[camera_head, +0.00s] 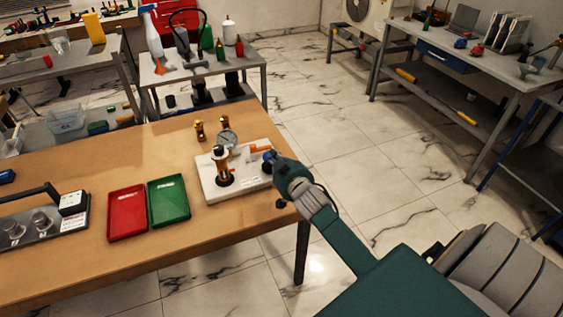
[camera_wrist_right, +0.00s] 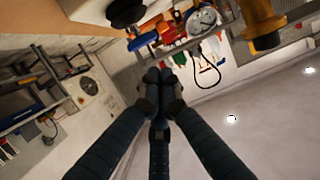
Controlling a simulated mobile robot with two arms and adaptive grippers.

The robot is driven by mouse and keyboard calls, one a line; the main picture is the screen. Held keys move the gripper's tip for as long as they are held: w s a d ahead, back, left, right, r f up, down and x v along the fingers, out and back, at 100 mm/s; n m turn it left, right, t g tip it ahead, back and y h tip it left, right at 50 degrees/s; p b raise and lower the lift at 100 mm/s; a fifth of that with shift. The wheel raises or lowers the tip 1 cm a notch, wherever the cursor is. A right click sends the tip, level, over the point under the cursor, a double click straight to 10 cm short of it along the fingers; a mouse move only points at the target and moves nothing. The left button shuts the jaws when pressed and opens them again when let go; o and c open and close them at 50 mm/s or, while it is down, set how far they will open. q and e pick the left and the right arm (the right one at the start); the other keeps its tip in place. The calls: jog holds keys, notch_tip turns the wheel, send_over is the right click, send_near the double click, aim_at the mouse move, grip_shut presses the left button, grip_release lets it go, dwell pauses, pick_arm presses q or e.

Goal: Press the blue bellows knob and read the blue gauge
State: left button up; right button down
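A white board (camera_head: 213,188) lies on the wooden table near its right end. It carries a round pale-faced gauge (camera_head: 227,138) and a brass post with a black base (camera_head: 224,170). The gauge also shows in the right wrist view (camera_wrist_right: 202,20); its reading is too small to make out. A small dark blue part (camera_head: 268,157) shows at the board's right edge, beside my right gripper (camera_head: 279,166); I cannot tell whether it is the bellows knob or a fingertip. In the right wrist view, the right gripper's fingers (camera_wrist_right: 156,78) meet with nothing visible between them. My left gripper is out of view.
A red tray (camera_head: 127,212) and a green tray (camera_head: 169,200) lie left of the board. Two brass pieces (camera_head: 200,131) stand behind it. An orange part (camera_head: 259,148) is near the board's right back corner. Bare tiled floor lies right of the table.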

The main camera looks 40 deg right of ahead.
jog(key=v, duration=0.6)
jog(key=shift+s+b, duration=0.15)
jog(key=shift+b, duration=0.15)
dwell(0.4)
